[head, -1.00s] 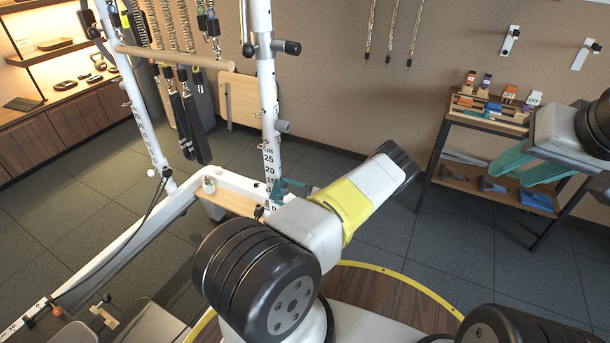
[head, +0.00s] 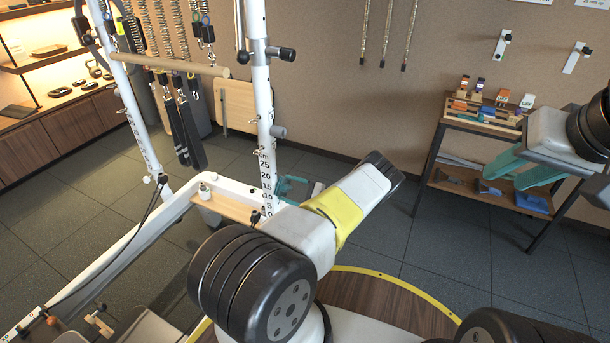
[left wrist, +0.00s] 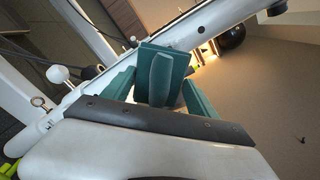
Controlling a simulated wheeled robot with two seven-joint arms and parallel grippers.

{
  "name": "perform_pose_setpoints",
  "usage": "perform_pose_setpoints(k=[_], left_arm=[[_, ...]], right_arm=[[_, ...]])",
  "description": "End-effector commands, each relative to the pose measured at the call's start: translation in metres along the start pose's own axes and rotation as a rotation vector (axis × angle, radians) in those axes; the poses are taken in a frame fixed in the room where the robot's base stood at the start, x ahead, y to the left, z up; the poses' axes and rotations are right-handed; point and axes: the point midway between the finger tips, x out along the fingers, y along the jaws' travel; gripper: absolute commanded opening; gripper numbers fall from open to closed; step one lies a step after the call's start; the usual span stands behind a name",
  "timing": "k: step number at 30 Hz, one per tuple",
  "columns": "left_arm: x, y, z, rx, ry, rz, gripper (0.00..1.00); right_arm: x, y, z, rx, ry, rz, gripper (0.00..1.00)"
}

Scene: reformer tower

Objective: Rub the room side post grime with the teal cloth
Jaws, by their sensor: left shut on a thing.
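The white post (head: 262,115) with a cm scale stands left of centre in the head view. My left gripper (head: 291,187) is low beside the post, on its right, mostly hidden behind my own wrist. In the left wrist view it is shut on the folded teal cloth (left wrist: 161,75), which stands up between its teal fingers. A white frame bar (left wrist: 97,45) passes behind the cloth; I cannot tell whether they touch. I cannot make out any grime on the post. My right gripper (head: 520,166) is open and empty in front of the dark shelf cart.
A dark cart (head: 437,140) with small blocks and tools stands at the right. Springs and straps hang left of the post. The dark tiled floor between post and cart is clear.

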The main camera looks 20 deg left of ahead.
Motion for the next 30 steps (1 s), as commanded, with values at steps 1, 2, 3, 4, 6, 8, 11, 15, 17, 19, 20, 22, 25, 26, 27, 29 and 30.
perform_pose_setpoints(k=[1,2,3,4,6,8,11,15,17,19,20,22,25,26,27,29,30], left_arm=[[0.000,-0.001,-0.001,0.000,0.000,-0.002,0.35],[0.000,-0.002,-0.001,0.000,0.000,-0.003,0.35],[0.000,-0.002,0.000,0.000,-0.001,-0.003,0.35],[0.000,-0.001,0.001,0.001,-0.001,-0.002,0.35],[0.000,0.002,0.003,0.002,-0.002,-0.002,0.35],[0.000,0.005,0.006,0.002,-0.002,-0.003,0.35],[0.000,0.011,0.013,0.002,-0.001,-0.003,0.35],[0.000,0.017,0.019,0.000,-0.002,-0.002,0.35],[0.000,0.019,0.021,0.000,-0.002,-0.002,0.35],[0.000,0.020,0.021,0.000,-0.001,-0.002,0.35],[0.000,0.021,0.022,0.001,-0.001,-0.002,0.35],[0.000,0.024,0.025,0.001,0.000,-0.002,0.35],[0.001,0.030,0.031,0.002,-0.001,-0.002,0.35],[0.001,0.032,0.033,0.002,-0.002,-0.002,0.35],[0.002,0.034,0.035,0.001,-0.002,-0.002,0.35],[0.003,0.037,0.038,0.002,-0.002,-0.001,0.35],[0.003,0.039,0.040,0.001,-0.002,-0.001,0.35]], right_arm=[[0.000,0.000,0.000,0.000,0.000,0.000,0.36],[0.000,0.000,0.000,0.000,0.000,0.000,0.36],[0.000,0.000,0.000,0.000,0.000,0.000,0.36],[0.000,0.000,0.000,0.000,0.000,0.000,0.36],[0.000,0.000,0.000,0.000,0.000,0.000,0.36],[0.000,0.000,0.000,0.000,0.000,0.000,0.36],[0.000,0.000,0.000,0.000,0.000,0.000,0.36],[0.000,0.000,0.000,0.000,0.000,0.000,0.36],[0.000,0.000,0.000,0.000,0.000,0.000,0.36],[0.000,0.000,0.000,0.000,0.000,0.000,0.36],[0.000,0.000,0.000,0.000,0.000,0.000,0.36],[0.000,0.000,0.000,0.000,0.000,0.000,0.36],[0.000,0.000,0.000,0.000,0.000,0.000,0.36],[0.000,0.000,0.000,0.000,0.000,0.000,0.36],[0.000,0.000,0.000,0.000,0.000,0.000,0.36],[0.000,0.000,0.000,0.000,0.000,0.000,0.36],[0.000,0.000,0.000,0.000,0.000,0.000,0.36]])
